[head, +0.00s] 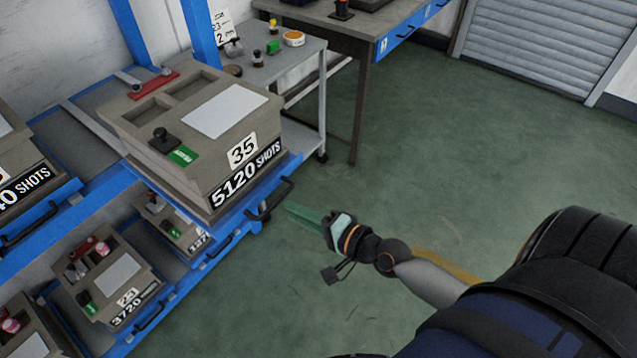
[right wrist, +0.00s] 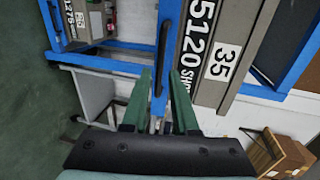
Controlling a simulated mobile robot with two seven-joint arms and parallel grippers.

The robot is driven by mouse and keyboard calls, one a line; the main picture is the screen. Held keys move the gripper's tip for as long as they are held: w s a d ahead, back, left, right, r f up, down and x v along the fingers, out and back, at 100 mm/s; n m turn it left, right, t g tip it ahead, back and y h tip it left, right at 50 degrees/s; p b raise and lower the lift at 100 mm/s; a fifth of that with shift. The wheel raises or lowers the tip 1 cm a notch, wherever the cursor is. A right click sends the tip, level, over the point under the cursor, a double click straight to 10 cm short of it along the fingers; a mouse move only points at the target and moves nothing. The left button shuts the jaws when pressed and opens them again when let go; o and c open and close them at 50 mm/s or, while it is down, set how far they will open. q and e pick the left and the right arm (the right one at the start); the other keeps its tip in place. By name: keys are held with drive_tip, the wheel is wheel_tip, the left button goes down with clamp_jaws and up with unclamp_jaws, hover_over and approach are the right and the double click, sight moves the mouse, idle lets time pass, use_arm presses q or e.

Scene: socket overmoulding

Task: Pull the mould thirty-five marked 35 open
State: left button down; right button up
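The mould marked 35 (head: 225,170) is a grey-brown block with a "5120 SHOTS" label, on a blue pull-out shelf (head: 232,207) of the rack. In the right wrist view its 35 label (right wrist: 222,62) shows at upper right. The shelf's black bar handle (head: 270,200) sticks out at the front; it also shows in the right wrist view (right wrist: 161,55). My right gripper (head: 290,211) has green fingers and is open and empty just short of the handle. In the right wrist view the handle lines up with the gap between the fingertips (right wrist: 161,74). My left gripper is out of view.
Other moulds stand on blue shelves, one marked 3720 (head: 110,285) below and one at the left edge (head: 22,175). A grey side table (head: 290,62) and a workbench (head: 350,28) stand behind. The green floor (head: 440,150) before the rack is clear.

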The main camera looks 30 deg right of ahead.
drive_tip(key=shift+b+v, duration=0.3)
drive_tip(key=shift+v, duration=2.7)
drive_tip(key=s+a+f+n+g+h+p, duration=0.1)
drive_tip(key=s+a+f+n+g+p, duration=0.1)
drive_tip(key=f+n, duration=0.4)
drive_tip(key=s+a+f+n+g+h+p, duration=0.2)
drive_tip(key=s+f+n, duration=0.4)
drive_tip(key=n, duration=0.4)
drive_tip(key=a+f+g, duration=0.1)
drive_tip(key=a, duration=0.1)
drive_tip(key=shift+a, duration=0.25)
